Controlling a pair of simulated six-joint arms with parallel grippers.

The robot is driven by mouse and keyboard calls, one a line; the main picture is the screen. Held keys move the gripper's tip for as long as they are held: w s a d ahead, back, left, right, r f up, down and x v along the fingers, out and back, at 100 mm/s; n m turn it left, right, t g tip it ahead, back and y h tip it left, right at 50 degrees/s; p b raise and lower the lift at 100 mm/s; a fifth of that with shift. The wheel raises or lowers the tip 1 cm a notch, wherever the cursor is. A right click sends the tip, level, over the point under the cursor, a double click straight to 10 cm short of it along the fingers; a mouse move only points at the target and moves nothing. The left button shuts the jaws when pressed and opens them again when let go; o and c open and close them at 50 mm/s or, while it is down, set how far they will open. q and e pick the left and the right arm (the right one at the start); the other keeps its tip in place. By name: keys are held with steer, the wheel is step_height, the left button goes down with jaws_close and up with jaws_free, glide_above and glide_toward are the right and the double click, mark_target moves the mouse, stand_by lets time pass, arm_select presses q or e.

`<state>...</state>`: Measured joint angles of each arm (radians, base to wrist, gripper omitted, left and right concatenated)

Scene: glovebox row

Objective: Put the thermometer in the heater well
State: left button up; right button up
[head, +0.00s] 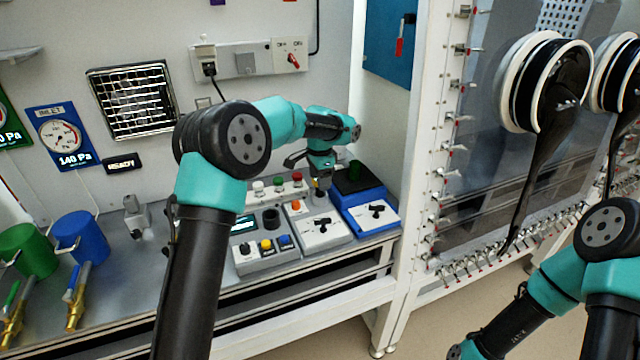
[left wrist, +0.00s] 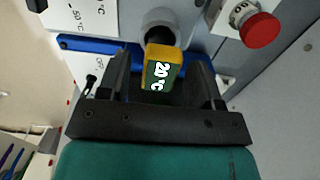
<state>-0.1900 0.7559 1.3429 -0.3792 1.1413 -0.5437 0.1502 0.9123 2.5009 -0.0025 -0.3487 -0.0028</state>
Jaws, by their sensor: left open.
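The thermometer, a yellow block with a green face reading 20 °C (left wrist: 162,72), shows in the left wrist view. It stands at the mouth of a grey round well with a dark bore (left wrist: 172,24). Its lower end is hidden, so I cannot tell how deep it sits. My left gripper (left wrist: 163,88) is open, with one finger on each side of the thermometer and gaps visible.
A blue unit (head: 374,222) with a dark top and green cylinder stands right of the grey box.

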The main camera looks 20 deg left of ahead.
arm_select(q)
step_height(320, 180, up, 10)
stand_by(0.4)
